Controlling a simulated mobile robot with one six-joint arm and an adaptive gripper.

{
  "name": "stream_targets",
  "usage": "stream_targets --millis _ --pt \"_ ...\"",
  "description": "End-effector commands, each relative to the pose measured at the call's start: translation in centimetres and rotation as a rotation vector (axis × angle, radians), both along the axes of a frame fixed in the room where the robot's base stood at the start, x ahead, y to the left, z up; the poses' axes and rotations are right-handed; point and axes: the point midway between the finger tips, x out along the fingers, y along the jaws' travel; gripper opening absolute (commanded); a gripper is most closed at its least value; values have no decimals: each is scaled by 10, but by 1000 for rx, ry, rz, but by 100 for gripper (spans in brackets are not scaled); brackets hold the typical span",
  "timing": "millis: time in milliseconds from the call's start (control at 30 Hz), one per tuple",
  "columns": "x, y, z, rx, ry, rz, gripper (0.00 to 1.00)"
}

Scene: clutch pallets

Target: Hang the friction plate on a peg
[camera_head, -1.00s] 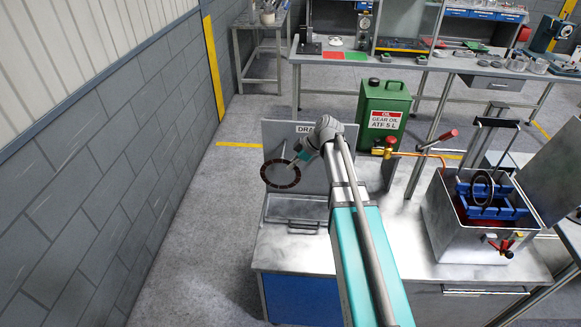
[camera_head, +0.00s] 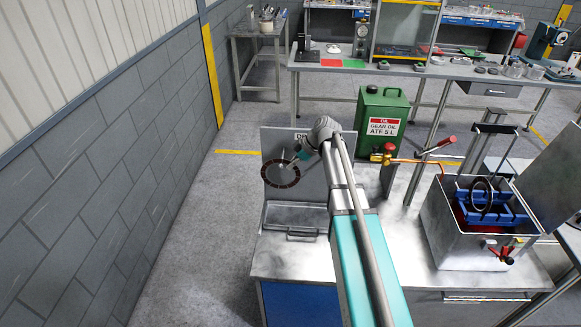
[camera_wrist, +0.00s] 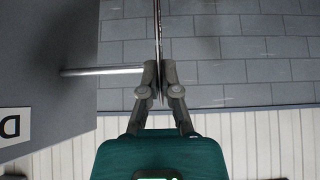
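The friction plate (camera_head: 281,186) is a thin dark ring with a brownish face, held upright in front of the grey metal panel (camera_head: 318,180). My gripper (camera_head: 300,156) is shut on the plate's upper right rim. In the wrist view the plate (camera_wrist: 157,30) shows edge-on as a thin line between the two fingertips (camera_wrist: 158,85). A bare metal peg (camera_wrist: 95,71) sticks out from the panel (camera_wrist: 45,60) at the left towards the plate. Its tip ends by the left finger; I cannot tell whether it enters the plate's hole.
A shallow metal tray (camera_head: 292,208) lies below the panel on the bench (camera_head: 385,255). A green oil can (camera_head: 384,108) stands behind. At right is an open metal tank (camera_head: 470,250) with a blue rack (camera_head: 497,213) and a ring in it. A brick wall (camera_head: 95,160) is at left.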

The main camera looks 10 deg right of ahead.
Motion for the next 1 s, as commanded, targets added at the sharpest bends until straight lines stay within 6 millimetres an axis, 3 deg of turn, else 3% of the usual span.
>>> stream_targets --millis 1000 --pt "41 -13 -2 0 -1 1 0"
